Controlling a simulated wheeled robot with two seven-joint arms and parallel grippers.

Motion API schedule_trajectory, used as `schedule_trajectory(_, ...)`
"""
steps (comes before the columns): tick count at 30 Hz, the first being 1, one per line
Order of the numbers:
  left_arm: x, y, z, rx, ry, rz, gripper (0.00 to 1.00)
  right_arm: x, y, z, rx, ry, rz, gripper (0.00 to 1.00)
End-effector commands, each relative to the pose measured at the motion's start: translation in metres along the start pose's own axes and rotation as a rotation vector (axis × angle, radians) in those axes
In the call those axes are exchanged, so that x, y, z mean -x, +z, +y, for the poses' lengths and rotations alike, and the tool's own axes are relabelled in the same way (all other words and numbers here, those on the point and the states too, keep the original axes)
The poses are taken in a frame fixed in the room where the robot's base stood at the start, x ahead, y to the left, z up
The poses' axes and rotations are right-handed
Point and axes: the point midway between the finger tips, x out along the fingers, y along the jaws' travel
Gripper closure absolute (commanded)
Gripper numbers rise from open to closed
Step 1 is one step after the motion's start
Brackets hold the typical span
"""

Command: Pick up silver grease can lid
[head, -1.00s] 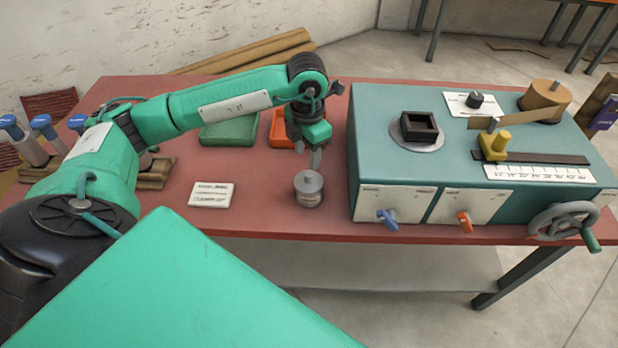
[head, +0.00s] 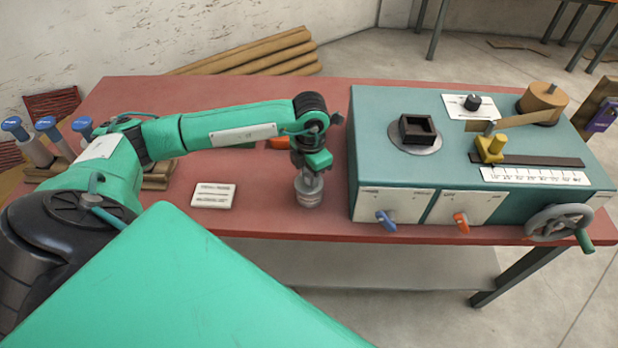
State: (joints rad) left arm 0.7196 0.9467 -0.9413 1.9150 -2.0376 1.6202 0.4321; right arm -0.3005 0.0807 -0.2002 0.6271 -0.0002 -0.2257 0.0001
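The silver grease can (head: 309,198) stands upright on the red table, left of the teal winder machine. Its lid (head: 309,184) is at the top of the can, partly hidden by my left gripper. My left gripper (head: 310,178) points down from above, with its fingertips at the lid. I cannot tell whether the fingers are closed on the lid or only around it. My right gripper is not in view.
The teal winder (head: 405,180) stands close on the right, with a blue knob (head: 386,219), an orange knob (head: 461,221) and a handwheel (head: 560,222). A white card (head: 213,195) lies left of the can.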

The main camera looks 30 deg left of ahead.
Motion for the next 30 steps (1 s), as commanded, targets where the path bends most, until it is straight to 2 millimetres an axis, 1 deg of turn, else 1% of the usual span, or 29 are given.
schedule_trajectory(1,0.000,0.000,0.000,0.000,0.000,0.000,0.85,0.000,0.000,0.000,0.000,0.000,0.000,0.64)
schedule_trajectory(3,0.000,0.000,0.000,0.000,0.000,0.000,0.99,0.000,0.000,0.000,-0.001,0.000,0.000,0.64)
schedule_trajectory(4,0.000,0.000,0.000,0.000,0.000,0.000,1.00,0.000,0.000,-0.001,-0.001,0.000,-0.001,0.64)
schedule_trajectory(14,0.003,0.000,0.000,0.000,0.000,-0.001,1.00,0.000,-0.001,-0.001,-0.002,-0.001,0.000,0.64)
schedule_trajectory(19,0.016,0.001,0.000,0.000,0.000,-0.002,1.00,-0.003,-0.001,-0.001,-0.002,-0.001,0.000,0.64)
schedule_trajectory(23,0.039,0.002,0.000,0.000,0.001,-0.006,1.00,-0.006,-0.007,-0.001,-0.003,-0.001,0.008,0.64)
schedule_trajectory(26,0.065,0.001,0.000,-0.001,0.002,-0.007,1.00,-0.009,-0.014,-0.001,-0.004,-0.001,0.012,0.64)
schedule_trajectory(30,0.110,0.002,0.000,-0.001,0.002,-0.009,1.00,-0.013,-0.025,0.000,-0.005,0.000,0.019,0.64)
